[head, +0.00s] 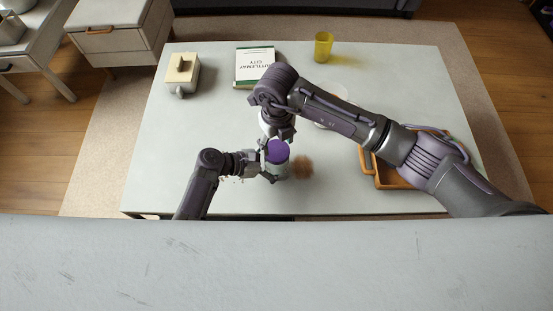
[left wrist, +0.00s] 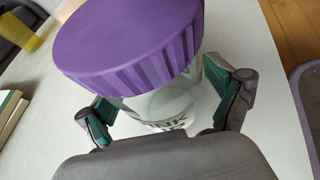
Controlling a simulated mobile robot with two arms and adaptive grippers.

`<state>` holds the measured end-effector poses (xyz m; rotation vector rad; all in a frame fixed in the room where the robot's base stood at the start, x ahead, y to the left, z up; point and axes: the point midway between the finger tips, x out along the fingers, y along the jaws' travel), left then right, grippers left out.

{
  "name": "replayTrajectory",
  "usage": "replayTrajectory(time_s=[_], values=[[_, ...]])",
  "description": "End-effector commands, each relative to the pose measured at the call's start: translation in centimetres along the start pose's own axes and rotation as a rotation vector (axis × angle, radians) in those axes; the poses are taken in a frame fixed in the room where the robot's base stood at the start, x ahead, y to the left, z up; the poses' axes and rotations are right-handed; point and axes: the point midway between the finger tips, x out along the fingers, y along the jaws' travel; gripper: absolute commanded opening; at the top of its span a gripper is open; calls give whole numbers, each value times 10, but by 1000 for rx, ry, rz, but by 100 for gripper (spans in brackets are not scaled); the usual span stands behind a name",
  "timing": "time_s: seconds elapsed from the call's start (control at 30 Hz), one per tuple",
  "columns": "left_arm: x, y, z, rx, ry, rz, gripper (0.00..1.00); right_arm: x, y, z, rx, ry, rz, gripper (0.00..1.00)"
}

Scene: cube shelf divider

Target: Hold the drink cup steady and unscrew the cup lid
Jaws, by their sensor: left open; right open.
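The drink cup stands on the white table, with its clear body (head: 281,171) topped by a purple lid (head: 277,152). In the left wrist view the ribbed purple lid (left wrist: 130,38) sits on the clear body (left wrist: 165,106) with dark lettering. My left gripper (head: 265,172) is open, with its green-padded fingers (left wrist: 160,112) on either side of the cup body below the lid. Whether the pads touch the body is unclear. My right gripper (head: 276,141) is open and points down over the lid. Its fingertips are small and partly hidden, so contact with the lid cannot be told.
A yellow cup (head: 323,46), a book (head: 254,67) and a beige blocky object (head: 182,72) stand toward the back of the table (head: 210,120). An orange tray (head: 388,178) lies at right, partly under my right arm. A pale round item (head: 334,92) is mostly hidden behind that arm.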

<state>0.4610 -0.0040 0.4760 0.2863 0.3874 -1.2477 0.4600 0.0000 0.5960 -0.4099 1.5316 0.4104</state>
Motion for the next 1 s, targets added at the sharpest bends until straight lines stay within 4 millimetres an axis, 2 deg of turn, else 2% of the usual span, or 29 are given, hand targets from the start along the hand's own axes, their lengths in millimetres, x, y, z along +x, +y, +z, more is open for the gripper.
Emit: replayTrajectory(time_s=[0.03, 0.37, 1.0], values=[[0, 0, 0, 0, 0, 0, 93, 0, 0, 0, 0, 0, 0, 62], [0, 0, 0, 0, 0, 0, 38, 0, 0, 0, 0, 0, 0, 62], [0, -1, -2, -1, 2, -1, 38, 1, 0, 0, 0, 0, 0, 62]])
